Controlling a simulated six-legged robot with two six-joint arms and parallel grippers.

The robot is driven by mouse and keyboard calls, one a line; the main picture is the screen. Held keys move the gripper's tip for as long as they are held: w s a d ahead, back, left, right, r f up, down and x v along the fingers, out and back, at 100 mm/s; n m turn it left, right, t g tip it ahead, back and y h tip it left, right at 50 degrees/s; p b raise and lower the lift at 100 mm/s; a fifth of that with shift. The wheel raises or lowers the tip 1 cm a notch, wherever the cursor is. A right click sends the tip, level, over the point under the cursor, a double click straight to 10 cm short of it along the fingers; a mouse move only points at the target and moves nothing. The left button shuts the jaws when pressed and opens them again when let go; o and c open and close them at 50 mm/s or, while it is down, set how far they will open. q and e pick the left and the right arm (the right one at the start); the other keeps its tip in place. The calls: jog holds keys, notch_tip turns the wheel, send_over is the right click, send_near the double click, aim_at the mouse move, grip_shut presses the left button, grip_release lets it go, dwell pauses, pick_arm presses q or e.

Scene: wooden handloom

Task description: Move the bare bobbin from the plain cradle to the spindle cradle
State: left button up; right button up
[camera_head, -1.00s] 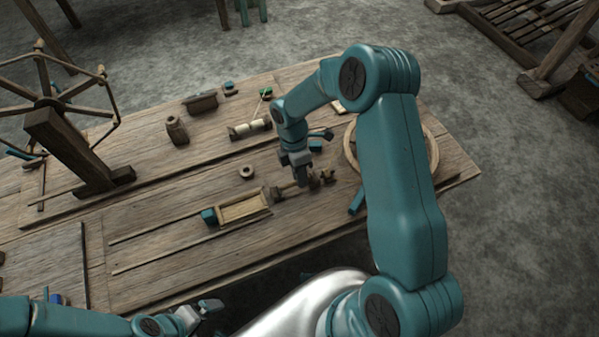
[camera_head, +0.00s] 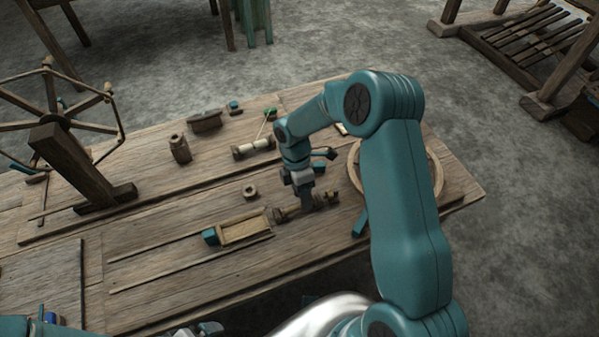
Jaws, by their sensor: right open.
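My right gripper (camera_head: 307,206) is open and points straight down at the right part of the table, over a small wooden fixture with a spindle (camera_head: 281,214), probably the spindle cradle. The gripper covers the middle of this fixture, and I cannot tell whether a bare bobbin is between its fingers. Left of it is a shallow rectangular wooden tray (camera_head: 243,229) with a teal block at its left end. A rack with pale, wound-looking bobbins (camera_head: 254,148) lies behind. I cannot tell which piece is the plain cradle. My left gripper (camera_head: 207,329) shows only partly at the bottom edge.
A small wooden ring (camera_head: 250,191) lies behind the tray. A wooden cylinder (camera_head: 180,148) and a dark block (camera_head: 205,121) stand farther back. A spoked wheel on a post (camera_head: 70,160) rises at left. A large round wooden ring (camera_head: 436,173) is partly behind my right arm.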

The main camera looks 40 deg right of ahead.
jog(key=p+v, duration=0.1)
jog(key=v, duration=1.4)
jog(key=shift+p, duration=0.3)
jog(key=shift+s, duration=0.1)
jog(key=s+a+f+m+p, duration=0.1)
jog(key=a+f, duration=0.1)
jog(key=s+a+f+m+y+p, duration=0.1)
jog(key=a+f, duration=0.1)
jog(key=s+a+f+m+t+p, duration=0.1)
jog(key=a+f, duration=0.2)
jog(key=shift+a+f+m+y, duration=0.1)
jog(key=shift+m+y, duration=0.2)
jog(key=shift+m, duration=0.1)
jog(key=s+a+f+m+p, duration=0.1)
jog(key=s+a+m, duration=0.1)
jog(key=s, duration=0.1)
jog(key=s+a+f+m+t+y+p, duration=0.1)
jog(key=s+a+f+m, duration=0.1)
jog(key=s+a+m, duration=0.1)
jog(key=s+a+f+m+p, duration=0.2)
jog(key=s+a, duration=0.1)
jog(key=shift+s+a+f+m+t+y, duration=0.1)
jog(key=shift+s+a+m+t+y, duration=0.1)
jog(key=shift+s+m+t+y, duration=0.15)
jog(key=s+a+m+t+p, duration=0.1)
jog(key=s+a+m, duration=0.1)
jog(key=s+m, duration=0.4)
jog(key=shift+s, duration=0.5)
